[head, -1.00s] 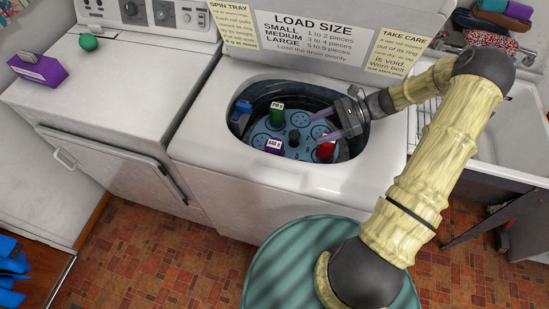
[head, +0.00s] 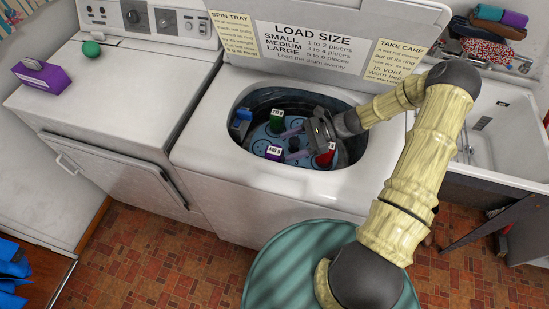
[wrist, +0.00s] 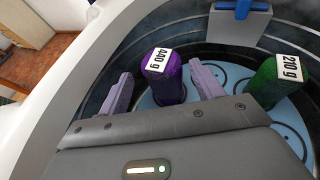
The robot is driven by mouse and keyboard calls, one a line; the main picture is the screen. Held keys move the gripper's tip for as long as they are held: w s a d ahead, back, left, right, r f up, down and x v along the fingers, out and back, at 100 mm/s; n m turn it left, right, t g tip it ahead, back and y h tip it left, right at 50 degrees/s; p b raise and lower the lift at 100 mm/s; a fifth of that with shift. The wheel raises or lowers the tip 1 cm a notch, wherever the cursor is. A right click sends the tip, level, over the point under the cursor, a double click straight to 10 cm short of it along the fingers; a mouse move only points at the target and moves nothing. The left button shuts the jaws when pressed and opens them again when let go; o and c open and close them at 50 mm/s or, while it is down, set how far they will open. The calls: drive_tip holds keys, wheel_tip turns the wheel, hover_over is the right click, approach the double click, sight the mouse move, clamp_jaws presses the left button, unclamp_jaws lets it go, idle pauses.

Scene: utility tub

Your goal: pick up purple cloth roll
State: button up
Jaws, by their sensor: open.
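The purple cloth roll (head: 275,154) stands upright in a round pocket of the blue spin tray (wrist: 142,105), inside the open washer tub. Its top carries a white label that reads 440 g in the wrist view (wrist: 170,86). My gripper (head: 285,145) is down inside the tub opening with its lilac fingers apart. In the wrist view, one finger is on each side of the roll, with visible gaps. I cannot tell how far the fingertips reach along its height. The roll's lower end is hidden.
A green roll (head: 277,120) labelled 210 g stands close by, and a red roll (head: 326,156) is beside my gripper. A blue thing (head: 241,117) sits at the tub's left wall. The white tub rim (head: 215,130) surrounds everything, with the raised lid behind.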

sight(269, 153)
drive_tip(key=shift+x, duration=1.3)
drive_tip(key=shift+p+x, duration=0.95)
drive_tip(key=shift+x, duration=1.65)
drive_tip(key=c, duration=1.1)
